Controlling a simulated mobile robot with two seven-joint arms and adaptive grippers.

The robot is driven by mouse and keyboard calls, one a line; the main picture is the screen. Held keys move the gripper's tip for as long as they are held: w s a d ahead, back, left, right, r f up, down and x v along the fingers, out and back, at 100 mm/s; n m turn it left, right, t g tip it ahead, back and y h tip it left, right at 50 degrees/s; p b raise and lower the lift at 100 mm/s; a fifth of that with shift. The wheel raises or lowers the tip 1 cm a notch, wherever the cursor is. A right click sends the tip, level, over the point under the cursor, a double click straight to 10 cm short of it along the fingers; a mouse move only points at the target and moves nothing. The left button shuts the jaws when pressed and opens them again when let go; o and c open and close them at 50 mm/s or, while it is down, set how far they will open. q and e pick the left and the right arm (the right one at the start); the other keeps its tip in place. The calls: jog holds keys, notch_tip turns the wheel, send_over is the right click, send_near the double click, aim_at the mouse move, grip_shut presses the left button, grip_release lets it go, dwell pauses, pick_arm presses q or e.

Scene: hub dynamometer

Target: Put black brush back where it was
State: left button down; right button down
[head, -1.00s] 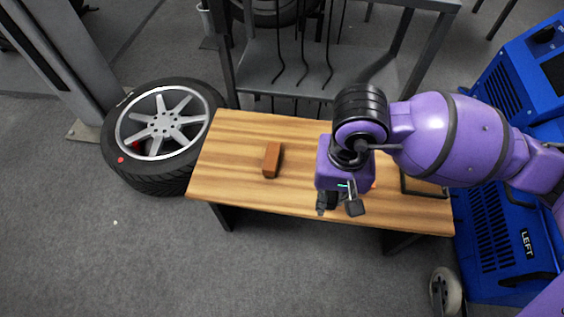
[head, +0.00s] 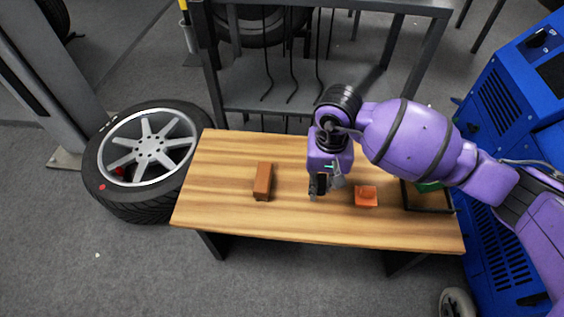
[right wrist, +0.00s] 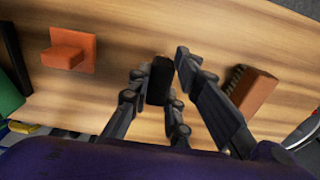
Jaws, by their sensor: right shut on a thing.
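My right gripper (head: 324,190) is above the middle of the wooden bench. Its fingers are closed on a dark block-shaped thing, the black brush (right wrist: 160,82), which stands up between the fingertips in the right wrist view. In the head view the fingers partly hide the black brush (head: 321,182). I cannot tell whether it touches the bench top. My left gripper is not in view.
The wooden bench (head: 225,215) carries a brown brush (head: 262,182) with dark bristles left of the gripper and an orange block (head: 366,197) to its right. A black-rimmed tray (head: 428,210) with something green is at the right end. A wheel (head: 148,155) lies left.

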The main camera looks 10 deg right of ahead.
aim_at(321, 189)
jog(key=shift+w+f+b, duration=0.1)
jog(key=shift+f+b, duration=0.3)
jog(key=shift+f, duration=1.3)
jog(key=shift+f, duration=0.2)
jog(key=c, duration=1.6)
grip_release()
jog(key=shift+r, duration=0.1)
jog(key=shift+r, duration=0.3)
notch_tip(321, 189, up, 12)
jog(key=p, duration=0.3)
jog(key=shift+f, duration=0.2)
